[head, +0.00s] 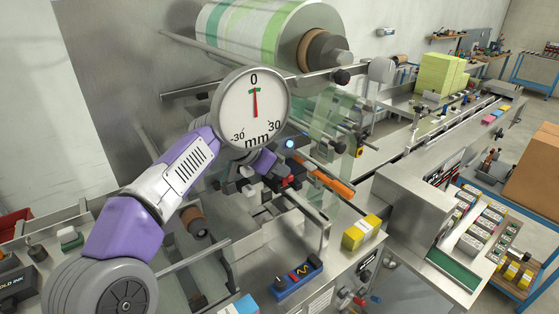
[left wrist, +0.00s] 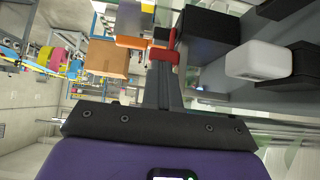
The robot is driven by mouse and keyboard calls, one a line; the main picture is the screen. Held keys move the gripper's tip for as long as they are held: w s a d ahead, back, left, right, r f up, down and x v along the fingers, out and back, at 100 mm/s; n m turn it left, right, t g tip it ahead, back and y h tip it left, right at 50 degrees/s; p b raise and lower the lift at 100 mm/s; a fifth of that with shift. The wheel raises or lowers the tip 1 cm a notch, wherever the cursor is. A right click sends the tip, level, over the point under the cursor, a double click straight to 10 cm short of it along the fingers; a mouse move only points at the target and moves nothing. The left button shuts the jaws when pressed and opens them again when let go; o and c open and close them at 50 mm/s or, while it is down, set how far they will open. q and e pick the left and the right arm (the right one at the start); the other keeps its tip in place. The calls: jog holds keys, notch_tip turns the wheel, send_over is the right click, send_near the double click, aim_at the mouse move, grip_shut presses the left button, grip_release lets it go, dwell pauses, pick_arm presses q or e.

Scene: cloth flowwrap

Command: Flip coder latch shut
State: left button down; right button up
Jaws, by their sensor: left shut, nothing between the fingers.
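A small red lever-like part, which looks like the coder latch (head: 289,182), sits among dark blocks at the coder in the head view. In the left wrist view the red part (left wrist: 165,54) is at my fingertips, beside a black block (left wrist: 207,35); I cannot tell whether they touch. My left gripper (head: 277,170) reaches in from the left behind the round dial and is partly hidden by it. In the left wrist view its fingers (left wrist: 160,70) are together with nothing between them. The latch's exact angle is unclear. My right gripper is not in view.
The round mm dial (head: 252,108) stands in front of the coder, its needle near 0. A white block (left wrist: 255,60) is beside the black one. An orange bar (head: 330,181), clear film (head: 325,120) and a yellow box (head: 361,232) are close to the right.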

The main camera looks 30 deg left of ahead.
pick_arm(q)
jog(key=shift+f, duration=0.15)
jog(key=w+r+p+v, duration=0.2)
jog(key=p+v, duration=0.1)
jog(key=v, duration=1)
jog(key=shift+d+p, duration=0.35)
jog(key=shift+d, duration=0.05)
jog(key=shift+r, duration=0.1)
